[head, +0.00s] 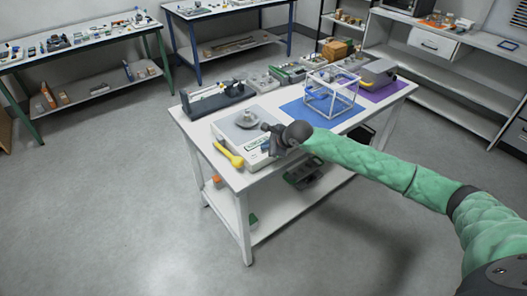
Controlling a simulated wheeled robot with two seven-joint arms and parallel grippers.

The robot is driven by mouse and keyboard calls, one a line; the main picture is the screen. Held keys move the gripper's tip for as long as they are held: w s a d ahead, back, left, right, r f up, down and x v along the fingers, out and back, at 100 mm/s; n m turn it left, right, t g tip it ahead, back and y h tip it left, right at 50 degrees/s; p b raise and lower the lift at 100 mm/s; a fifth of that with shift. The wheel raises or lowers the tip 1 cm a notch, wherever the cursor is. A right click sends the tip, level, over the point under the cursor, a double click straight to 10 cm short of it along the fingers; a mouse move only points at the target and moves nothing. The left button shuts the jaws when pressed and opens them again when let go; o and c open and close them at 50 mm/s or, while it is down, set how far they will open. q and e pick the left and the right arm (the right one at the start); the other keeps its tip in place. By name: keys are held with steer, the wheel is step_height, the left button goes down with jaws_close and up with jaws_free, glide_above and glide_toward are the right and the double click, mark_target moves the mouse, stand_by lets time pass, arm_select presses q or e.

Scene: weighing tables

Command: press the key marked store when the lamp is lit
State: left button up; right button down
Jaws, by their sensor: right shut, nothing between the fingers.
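A white weighing scale (226,130) with a grey pan stands at the near left end of the white table (190,128). A small grey object (247,118) sits on its pan. The scale's front panel (254,158) shows a green-edged strip; the key marked store and the lamp cannot be made out, and part of the panel is behind my gripper. My right gripper (270,143) is shut and empty, at the right front of the scale; whether it touches the panel I cannot tell. My left gripper is not in view.
A yellow-handled object (228,154) lies at the scale's front left. A dark rack-like device (215,100) stands behind the scale. A clear framed box (331,92) stands on a blue mat (300,113) to the right. Open floor lies in front.

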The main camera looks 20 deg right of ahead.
mark_target(266, 153)
steer(key=shift+f+b, duration=0.25)
steer(key=shift+b, duration=0.05)
steer(key=shift+r, duration=0.2)
stand_by(0.5)
steer(key=shift+r, duration=0.65)
steer(key=shift+r, duration=2.5)
steer(key=shift+a, duration=0.1)
